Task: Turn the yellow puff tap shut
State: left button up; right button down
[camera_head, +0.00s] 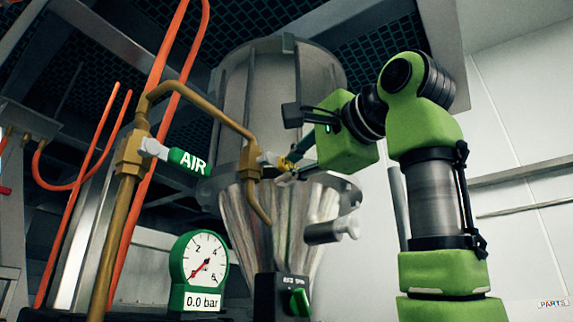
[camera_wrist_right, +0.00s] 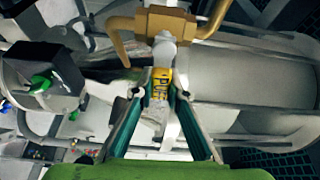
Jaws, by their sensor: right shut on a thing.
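The yellow puff tap handle (camera_wrist_right: 159,85), lettered PUFF, sits on a pale stem below a brass fitting in the right wrist view. My right gripper (camera_wrist_right: 161,93) has one finger on each side of the handle and is shut on it. In the head view my right gripper (camera_head: 284,166) reaches in from the right to the brass valve (camera_head: 251,160) in front of the metal vessel. The fingers largely hide the yellow handle there. My left gripper is not in view.
A green AIR tap (camera_head: 188,161) hangs on the brass pipe to the left. A pressure gauge (camera_head: 201,257) reads 0.0 bar below it. Orange hoses (camera_head: 158,70) run along the left.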

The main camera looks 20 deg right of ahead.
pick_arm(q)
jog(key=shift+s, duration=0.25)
pick_arm(e)
jog(key=shift+f+m, duration=0.25)
jog(key=shift+m, duration=0.25)
jog(key=c, duration=2.2)
grip_release()
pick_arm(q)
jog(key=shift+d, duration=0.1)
pick_arm(e)
jog(key=shift+o, duration=1.2)
jog(key=shift+d, duration=0.2)
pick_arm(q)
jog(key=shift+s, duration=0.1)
pick_arm(e)
jog(key=shift+s, duration=0.15)
jog(key=v, duration=1.1)
jog(key=shift+s+d+r, duration=0.15)
jog(key=shift+s, duration=0.25)
